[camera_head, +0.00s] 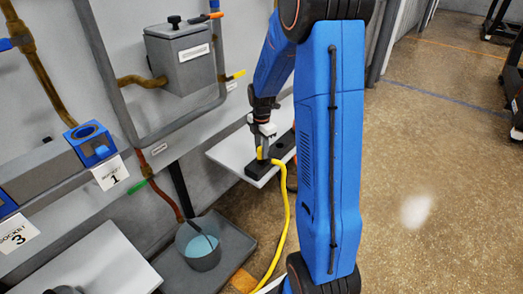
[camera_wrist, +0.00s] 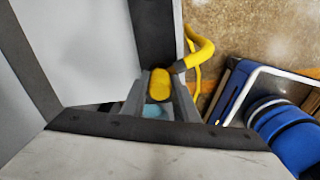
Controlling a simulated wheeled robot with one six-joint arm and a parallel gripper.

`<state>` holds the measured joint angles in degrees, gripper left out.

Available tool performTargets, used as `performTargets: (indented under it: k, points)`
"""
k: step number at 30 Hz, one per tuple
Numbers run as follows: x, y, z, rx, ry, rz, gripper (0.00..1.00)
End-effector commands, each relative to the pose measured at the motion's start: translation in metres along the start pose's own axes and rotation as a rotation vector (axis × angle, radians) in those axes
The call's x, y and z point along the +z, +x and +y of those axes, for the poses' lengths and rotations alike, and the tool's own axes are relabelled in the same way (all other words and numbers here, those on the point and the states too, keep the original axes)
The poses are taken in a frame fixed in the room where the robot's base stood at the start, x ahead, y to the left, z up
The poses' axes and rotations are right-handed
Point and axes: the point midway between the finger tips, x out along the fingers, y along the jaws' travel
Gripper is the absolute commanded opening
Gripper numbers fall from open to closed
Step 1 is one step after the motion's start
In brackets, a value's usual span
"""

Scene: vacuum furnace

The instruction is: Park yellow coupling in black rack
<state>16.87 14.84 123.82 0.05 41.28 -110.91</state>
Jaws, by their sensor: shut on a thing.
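My gripper (camera_head: 263,147) points down over the black rack (camera_head: 281,146), a dark block on a pale shelf. It is shut on the yellow coupling (camera_head: 260,153), whose yellow hose bends over and hangs down past the shelf's front edge. In the wrist view the rounded yellow coupling (camera_wrist: 160,84) sits between the fingers of my gripper (camera_wrist: 160,98). The coupling is at the rack in the head view. Its lower end is hidden, so I cannot tell whether it is seated in the rack or just above it.
The pale shelf (camera_head: 222,151) juts from the grey wall. A grey bucket (camera_head: 201,254) with bluish contents stands in a tray below left. A blue socket marked 1 (camera_head: 91,145) is on the wall at left. The yellow hose (camera_head: 283,235) hangs to the floor. Open floor lies right.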

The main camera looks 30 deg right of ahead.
Motion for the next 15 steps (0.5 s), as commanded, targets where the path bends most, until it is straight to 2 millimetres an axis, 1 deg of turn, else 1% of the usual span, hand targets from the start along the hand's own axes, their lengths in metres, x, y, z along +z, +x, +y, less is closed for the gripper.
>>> performTargets:
  k: [15]
  points:
    - [0.0, 0.0038, 0.0001, 0.0, 0.0, 0.0, 0.0]
